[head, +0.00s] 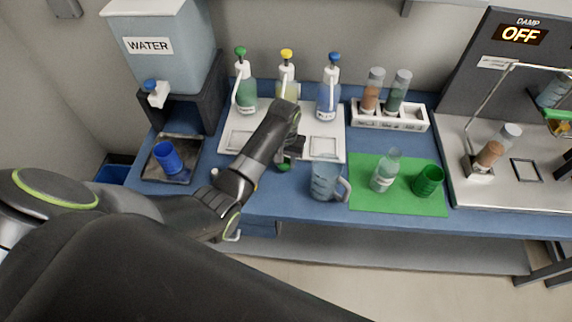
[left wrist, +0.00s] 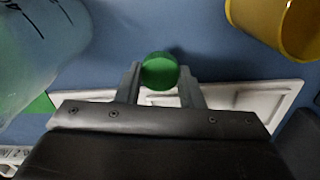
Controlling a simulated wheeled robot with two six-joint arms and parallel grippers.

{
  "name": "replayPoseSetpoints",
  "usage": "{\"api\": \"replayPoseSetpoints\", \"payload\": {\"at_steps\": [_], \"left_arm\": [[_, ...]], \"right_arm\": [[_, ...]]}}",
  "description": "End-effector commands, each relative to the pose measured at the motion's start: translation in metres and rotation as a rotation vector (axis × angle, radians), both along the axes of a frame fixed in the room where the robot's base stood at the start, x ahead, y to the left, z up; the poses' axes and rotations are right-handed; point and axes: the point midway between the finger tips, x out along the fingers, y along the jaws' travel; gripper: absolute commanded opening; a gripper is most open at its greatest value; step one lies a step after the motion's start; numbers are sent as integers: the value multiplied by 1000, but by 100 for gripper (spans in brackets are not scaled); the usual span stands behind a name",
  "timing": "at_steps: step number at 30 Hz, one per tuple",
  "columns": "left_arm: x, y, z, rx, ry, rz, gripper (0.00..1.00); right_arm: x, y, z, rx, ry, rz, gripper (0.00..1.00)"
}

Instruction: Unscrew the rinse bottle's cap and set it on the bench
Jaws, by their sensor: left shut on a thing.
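The rinse bottle (head: 383,178), clear with a pale label, stands upright on the green mat. No coloured cap shows on its pale neck. My left gripper (head: 287,160) is left of the mat, low at the front edge of the white tray, shut on a round green cap (head: 284,168). In the left wrist view the green cap (left wrist: 160,71) sits between the two fingertips (left wrist: 160,85), with blue bench behind it. Whether the cap touches the bench I cannot tell. My right gripper is not in view.
A clear jug (head: 324,182) stands close right of my left gripper. A green cup (head: 428,181) is on the green mat (head: 363,198). A yellow cup (left wrist: 283,25) is near the gripper in the left wrist view. Pump bottles stand on the white tray (head: 322,147).

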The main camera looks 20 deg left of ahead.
Motion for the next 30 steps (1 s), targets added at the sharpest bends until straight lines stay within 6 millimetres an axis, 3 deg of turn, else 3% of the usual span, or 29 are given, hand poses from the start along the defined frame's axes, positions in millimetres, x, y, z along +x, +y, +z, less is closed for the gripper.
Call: {"api": "replayPoseSetpoints", "payload": {"at_steps": [8,21,22,26,30], "left_arm": [[-1,0,-34,0,2,0,7],[-1,0,-41,0,1,0,7],[0,0,-40,0,0,0,37],[0,0,-40,0,1,0,54],[0,0,-40,0,1,0,56]], "right_arm": [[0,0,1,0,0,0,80],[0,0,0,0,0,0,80],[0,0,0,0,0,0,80],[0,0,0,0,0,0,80],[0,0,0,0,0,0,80]]}}
